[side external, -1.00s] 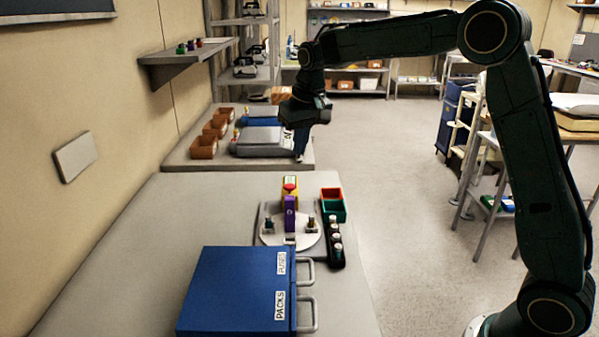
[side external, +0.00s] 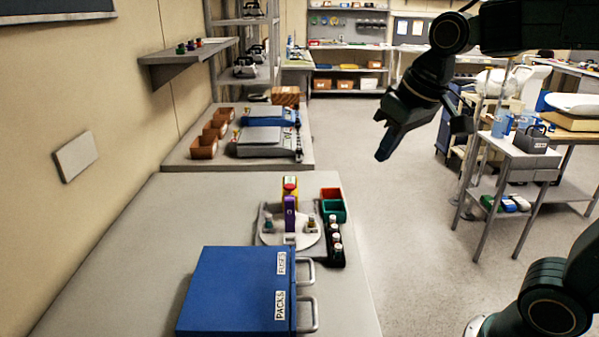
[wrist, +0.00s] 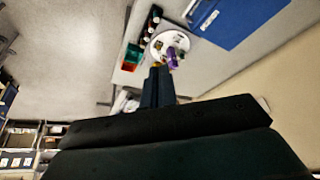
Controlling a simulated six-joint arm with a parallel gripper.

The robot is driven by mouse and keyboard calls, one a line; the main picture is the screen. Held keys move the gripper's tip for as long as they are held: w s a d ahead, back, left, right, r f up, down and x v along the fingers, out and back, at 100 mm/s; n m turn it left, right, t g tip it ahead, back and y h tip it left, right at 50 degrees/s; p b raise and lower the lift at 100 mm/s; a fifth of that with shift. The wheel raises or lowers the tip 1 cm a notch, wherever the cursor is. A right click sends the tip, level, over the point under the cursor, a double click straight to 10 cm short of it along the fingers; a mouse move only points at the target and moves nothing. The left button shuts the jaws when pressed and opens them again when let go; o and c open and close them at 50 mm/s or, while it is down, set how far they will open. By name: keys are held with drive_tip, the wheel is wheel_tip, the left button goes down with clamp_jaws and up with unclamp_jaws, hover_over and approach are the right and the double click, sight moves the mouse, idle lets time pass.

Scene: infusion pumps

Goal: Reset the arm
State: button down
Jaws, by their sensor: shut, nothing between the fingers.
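My gripper (side external: 384,152) hangs in the air over the open floor, to the right of both work tables in the side external view. Its fingers are together with nothing between them. In the wrist view the closed fingers (wrist: 158,86) point toward the front table. The blue drawer case (side external: 238,288) labelled PACKS and FUSES stands on that table. Behind it is a round white plate (side external: 275,239) with a purple part (side external: 290,213) and small pieces on it. A yellow block with a red button (side external: 290,190) stands behind the plate.
Red and green bins (side external: 333,206) and a black rack of several vials (side external: 335,243) sit at the front table's right edge. Grey and blue pump units (side external: 262,141) and brown bins (side external: 204,147) are on the back table. A grey cart (side external: 515,160) stands right. The floor between is clear.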

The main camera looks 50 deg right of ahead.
drive_tip(key=s+a+f+n+t, duration=0.1)
drive_tip(key=s+f, duration=0.3)
drive_tip(key=s, duration=0.8)
drive_tip(key=shift+s+f, duration=0.15)
drive_tip(key=shift+f, duration=0.25)
